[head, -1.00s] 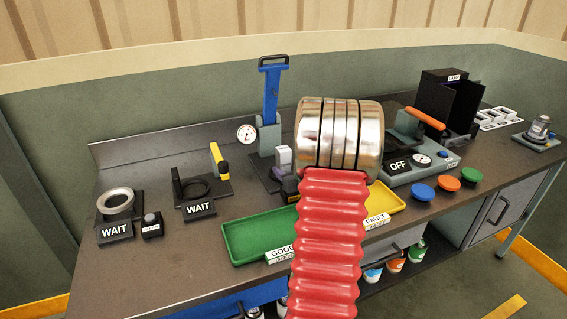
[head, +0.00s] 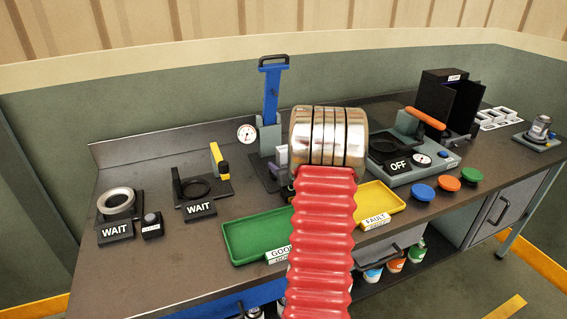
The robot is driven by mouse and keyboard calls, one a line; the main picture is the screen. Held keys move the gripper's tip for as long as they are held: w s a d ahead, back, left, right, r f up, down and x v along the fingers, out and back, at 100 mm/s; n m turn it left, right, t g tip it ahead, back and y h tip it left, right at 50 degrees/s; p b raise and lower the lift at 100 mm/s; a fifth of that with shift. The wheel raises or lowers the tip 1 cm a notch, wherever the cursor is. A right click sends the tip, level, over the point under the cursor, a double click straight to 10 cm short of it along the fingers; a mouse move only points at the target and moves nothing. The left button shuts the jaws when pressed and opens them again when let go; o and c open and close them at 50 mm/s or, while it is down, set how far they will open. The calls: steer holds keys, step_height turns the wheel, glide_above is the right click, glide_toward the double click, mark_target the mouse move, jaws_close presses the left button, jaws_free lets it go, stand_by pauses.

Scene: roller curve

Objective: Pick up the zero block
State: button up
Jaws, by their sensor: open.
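I cannot pick out a block marked zero. A small dark block with a pale round top (head: 152,225) stands on the bench at the left, beside a WAIT sign. A small grey block-like part (head: 281,156) shows at the blue-handled press, partly covered by my arm. My arm, with red bellows and shiny metal rings, rises through the middle of the head view. My gripper's fingers do not show; they are hidden behind my own arm.
A green GOOD tray (head: 232,243) and yellow FAULT tray (head: 392,198) lie at the bench front. The blue-handled press (head: 271,95) stands behind. A device marked OFF (head: 432,150) and coloured buttons (head: 448,183) are right. The left front bench is clear.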

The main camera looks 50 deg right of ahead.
steer(key=shift+c, duration=0.4)
steer(key=shift+r, duration=0.1)
jaws_close()
